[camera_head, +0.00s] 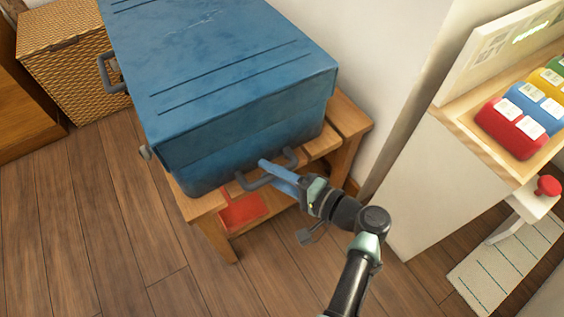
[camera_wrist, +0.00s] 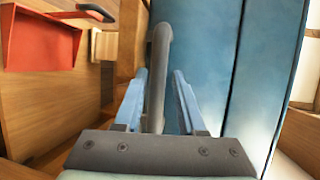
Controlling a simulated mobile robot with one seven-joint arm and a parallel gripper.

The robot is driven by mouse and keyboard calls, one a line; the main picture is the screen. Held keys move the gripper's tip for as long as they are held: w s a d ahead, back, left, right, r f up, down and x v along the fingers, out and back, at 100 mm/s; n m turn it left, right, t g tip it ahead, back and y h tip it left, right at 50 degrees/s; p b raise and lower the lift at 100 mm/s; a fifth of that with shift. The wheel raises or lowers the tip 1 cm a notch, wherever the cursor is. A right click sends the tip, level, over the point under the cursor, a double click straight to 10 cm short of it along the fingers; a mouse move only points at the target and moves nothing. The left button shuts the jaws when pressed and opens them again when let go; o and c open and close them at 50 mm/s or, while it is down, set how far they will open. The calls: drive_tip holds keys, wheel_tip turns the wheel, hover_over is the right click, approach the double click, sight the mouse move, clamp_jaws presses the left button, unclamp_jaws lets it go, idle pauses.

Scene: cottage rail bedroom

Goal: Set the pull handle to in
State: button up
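The pull handle is a dark grey bar (camera_head: 246,184) on the front side of a large blue metal chest (camera_head: 240,70). In the wrist view the handle (camera_wrist: 160,45) runs down between the two blue fingers of my gripper (camera_wrist: 159,73). A gap shows on each side of the bar, so the fingers are open around it, not closed on it. In the head view my gripper (camera_head: 268,166) reaches across the handle toward the chest front. The fingers hide part of the bar's middle. The blue chest side (camera_wrist: 215,60) fills the right of the wrist view.
The chest stands on a low wooden table (camera_head: 345,130). A red dustpan-like object (camera_wrist: 40,40) lies beneath; it also shows in the head view (camera_head: 242,210). A wicker box (camera_head: 65,60) stands left. A white cabinet (camera_head: 430,180) stands right. The front floor is clear.

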drive_tip(key=shift+s+f, duration=0.25)
drive_tip(key=shift+f, duration=0.05)
